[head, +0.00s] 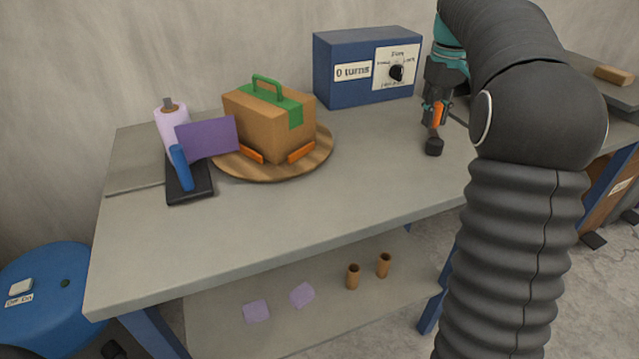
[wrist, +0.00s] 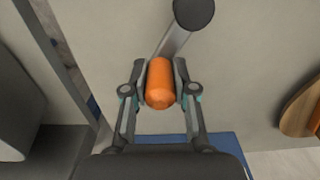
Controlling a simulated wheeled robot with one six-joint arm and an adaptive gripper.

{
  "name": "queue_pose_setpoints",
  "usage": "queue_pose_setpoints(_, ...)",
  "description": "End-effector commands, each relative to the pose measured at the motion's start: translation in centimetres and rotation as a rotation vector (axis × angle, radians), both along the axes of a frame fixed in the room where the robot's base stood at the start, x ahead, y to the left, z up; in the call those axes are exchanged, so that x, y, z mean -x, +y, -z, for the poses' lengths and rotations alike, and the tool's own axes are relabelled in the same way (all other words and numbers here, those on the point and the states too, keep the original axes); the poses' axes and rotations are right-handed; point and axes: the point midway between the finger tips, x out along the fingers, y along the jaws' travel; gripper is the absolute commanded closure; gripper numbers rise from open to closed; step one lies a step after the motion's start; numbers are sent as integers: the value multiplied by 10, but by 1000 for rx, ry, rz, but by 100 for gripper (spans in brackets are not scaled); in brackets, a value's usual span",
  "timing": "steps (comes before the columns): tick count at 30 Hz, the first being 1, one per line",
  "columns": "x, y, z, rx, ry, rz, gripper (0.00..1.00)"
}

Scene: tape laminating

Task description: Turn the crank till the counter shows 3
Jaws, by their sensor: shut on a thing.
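The crank has an orange handle (head: 437,114) and a dark round hub (head: 434,146) on the table's right part. My gripper (head: 436,108) is around the orange handle from above. In the wrist view, my gripper (wrist: 160,85) is shut on the orange handle (wrist: 159,83), one finger on each side. A grey crank arm (wrist: 178,38) runs from the handle to the dark hub (wrist: 194,12). The counter (head: 352,71) on the blue box (head: 340,88) reads "0 turns".
A round wooden board (head: 272,170) holds a brown box (head: 265,122) with a green handle and orange wedges. A purple sheet (head: 207,138) and a black-based tool with a blue handle (head: 181,168) are at left. The table's front middle (head: 340,200) is clear.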

Motion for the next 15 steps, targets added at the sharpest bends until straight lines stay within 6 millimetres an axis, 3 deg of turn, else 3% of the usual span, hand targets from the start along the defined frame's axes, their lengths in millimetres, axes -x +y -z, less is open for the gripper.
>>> queue_pose_setpoints(15, 3, 32, 1, -2, 4, -4, 100)
